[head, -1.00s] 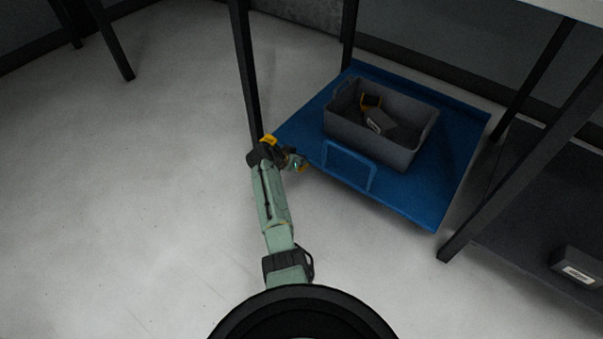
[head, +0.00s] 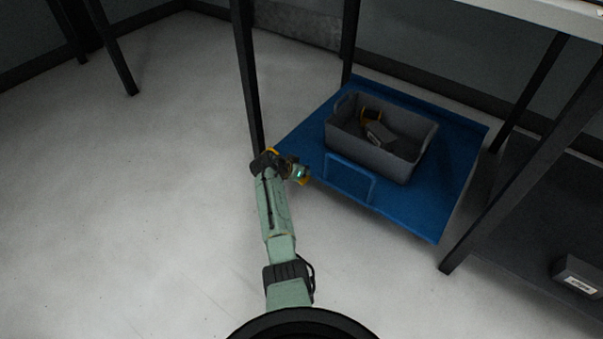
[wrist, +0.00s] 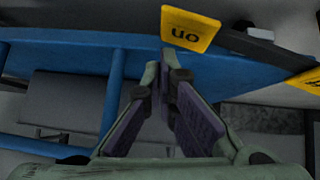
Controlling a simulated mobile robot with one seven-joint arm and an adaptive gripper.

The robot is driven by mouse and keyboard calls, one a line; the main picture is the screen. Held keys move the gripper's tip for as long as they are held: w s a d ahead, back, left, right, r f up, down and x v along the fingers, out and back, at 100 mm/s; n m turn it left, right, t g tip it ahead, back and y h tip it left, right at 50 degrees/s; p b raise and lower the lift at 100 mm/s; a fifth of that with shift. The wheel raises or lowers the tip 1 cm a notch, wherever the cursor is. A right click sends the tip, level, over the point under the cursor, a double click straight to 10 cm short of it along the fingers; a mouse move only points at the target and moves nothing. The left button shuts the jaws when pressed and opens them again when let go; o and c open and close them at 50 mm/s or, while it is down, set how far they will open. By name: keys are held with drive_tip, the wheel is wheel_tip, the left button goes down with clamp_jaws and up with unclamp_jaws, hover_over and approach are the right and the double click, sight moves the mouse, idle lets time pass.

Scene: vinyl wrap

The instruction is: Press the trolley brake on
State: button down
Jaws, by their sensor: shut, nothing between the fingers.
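The trolley brake has a yellow tab marked "on" (wrist: 190,28) at the top of the wrist view, upside down in the picture. A dark bar (wrist: 250,45) runs from it to a second yellow tab (wrist: 306,80) at the right edge. My gripper (wrist: 168,62) is shut and empty. Its tips point at the lower left edge of the "on" tab; I cannot tell whether they touch. In the head view my gripper (head: 299,172) is at the near left corner of the blue trolley (head: 440,200), and the brake is mostly hidden by my arm.
A grey bin (head: 390,165) with a few items stands on the trolley. A blue handle loop (head: 350,178) is at its near edge. Dark table legs (head: 247,80) stand close by on both sides. The pale floor (head: 130,200) at left is clear.

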drive_tip(key=r, duration=0.1)
drive_tip(key=r+p, duration=0.1)
drive_tip(key=r, duration=0.1)
drive_tip(key=shift+d+r, duration=0.15)
drive_tip(key=shift+d, duration=0.15)
drive_tip(key=s+a+r+p, duration=0.3)
drive_tip(key=s+r+p, duration=0.2)
drive_tip(key=s+p, duration=0.2)
drive_tip(key=shift+r+p, duration=0.25)
drive_tip(key=shift+p, duration=1.15)
drive_tip(key=shift+a, duration=0.1)
